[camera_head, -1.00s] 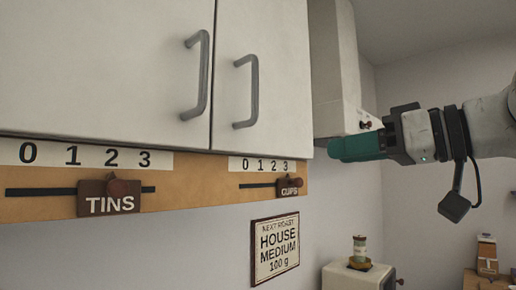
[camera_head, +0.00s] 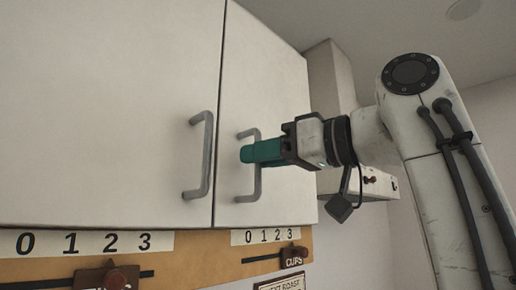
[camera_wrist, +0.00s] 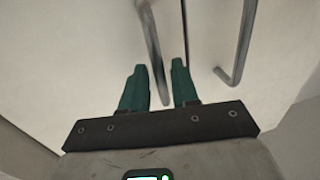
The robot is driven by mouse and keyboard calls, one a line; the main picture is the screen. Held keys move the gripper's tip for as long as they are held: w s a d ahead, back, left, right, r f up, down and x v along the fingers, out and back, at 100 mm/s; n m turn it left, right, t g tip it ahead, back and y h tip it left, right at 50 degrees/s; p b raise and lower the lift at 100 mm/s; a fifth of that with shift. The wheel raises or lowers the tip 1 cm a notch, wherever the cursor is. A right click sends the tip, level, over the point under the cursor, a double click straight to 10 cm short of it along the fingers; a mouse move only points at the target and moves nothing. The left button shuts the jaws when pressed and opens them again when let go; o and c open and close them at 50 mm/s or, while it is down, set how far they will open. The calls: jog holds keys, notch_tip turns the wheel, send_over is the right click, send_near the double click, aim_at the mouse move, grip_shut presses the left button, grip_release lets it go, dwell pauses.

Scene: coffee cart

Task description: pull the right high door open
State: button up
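The right high door (camera_head: 270,85) is a white cabinet door that looks shut, level with the left door. Its grey vertical bar handle (camera_head: 257,186) is near its left edge. My gripper (camera_head: 245,153) reaches in from the right, and its teal fingers cover the middle of this handle. In the wrist view the two teal fingers (camera_wrist: 159,68) are spread apart. A grey bar, apparently the right door's handle (camera_wrist: 148,30), runs into the gap between them. I cannot tell whether either finger touches it.
The left door (camera_head: 110,100) has a similar handle (camera_head: 199,155) close by. Below the doors, a wooden strip carries the TINS slider (camera_head: 108,277) and the CUPS slider (camera_head: 293,255). A pale box-shaped unit (camera_head: 330,75) stands right of the cabinet, behind my arm.

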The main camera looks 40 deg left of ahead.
jog(key=shift+s+a, duration=0.1)
jog(key=shift+a, duration=0.5)
grip_shut()
